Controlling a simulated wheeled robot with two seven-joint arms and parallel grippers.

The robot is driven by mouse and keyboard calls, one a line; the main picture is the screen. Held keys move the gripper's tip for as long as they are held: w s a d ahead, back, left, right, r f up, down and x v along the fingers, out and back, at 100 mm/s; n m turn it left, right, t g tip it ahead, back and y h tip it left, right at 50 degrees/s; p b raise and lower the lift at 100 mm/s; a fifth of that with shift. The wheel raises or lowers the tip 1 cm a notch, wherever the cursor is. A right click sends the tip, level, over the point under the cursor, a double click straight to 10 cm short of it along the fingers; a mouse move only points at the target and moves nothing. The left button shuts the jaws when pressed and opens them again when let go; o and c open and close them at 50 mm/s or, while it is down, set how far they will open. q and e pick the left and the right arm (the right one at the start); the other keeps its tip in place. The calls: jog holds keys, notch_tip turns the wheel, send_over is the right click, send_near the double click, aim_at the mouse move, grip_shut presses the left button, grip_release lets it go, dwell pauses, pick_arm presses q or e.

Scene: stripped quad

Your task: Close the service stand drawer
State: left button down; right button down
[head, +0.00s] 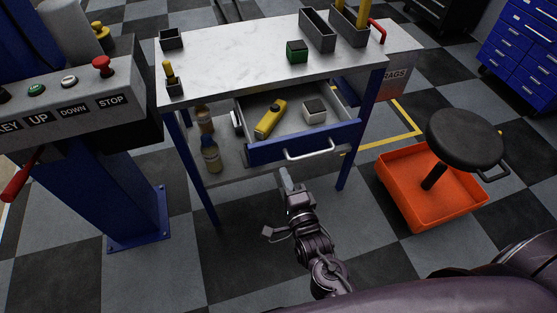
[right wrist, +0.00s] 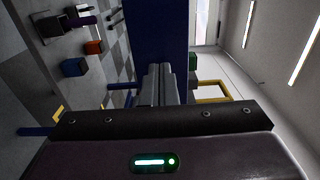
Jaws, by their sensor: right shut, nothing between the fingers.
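The service stand (head: 225,62) has a pale top and blue legs. Its drawer (head: 290,100) is pulled out, with a blue front (head: 268,151) and a silver bar handle (head: 318,152). A yellow tool (head: 270,118) and a small white-topped box (head: 314,111) lie inside. My right gripper (head: 285,178) is shut and empty, in front of the drawer, just below and left of the handle in the picture. In the right wrist view its closed fingers (right wrist: 160,84) point at a dark blue surface, likely the drawer front; contact cannot be told. My left gripper is not in view.
A lift post with a button panel (head: 75,100) stands close on the left. An orange tray (head: 415,205) with a black-seated stool (head: 464,138) is on the right. Bottles (head: 211,155) stand on the lower shelf. Checkered floor is clear before the stand.

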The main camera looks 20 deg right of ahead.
aim_at(275, 153)
jog(key=w, duration=0.5)
jog(key=shift+w+a, duration=0.1)
jog(key=shift+w, duration=0.15)
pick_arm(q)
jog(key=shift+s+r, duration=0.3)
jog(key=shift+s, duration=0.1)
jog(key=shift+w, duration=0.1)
pick_arm(e)
jog(key=shift+w, duration=0.1)
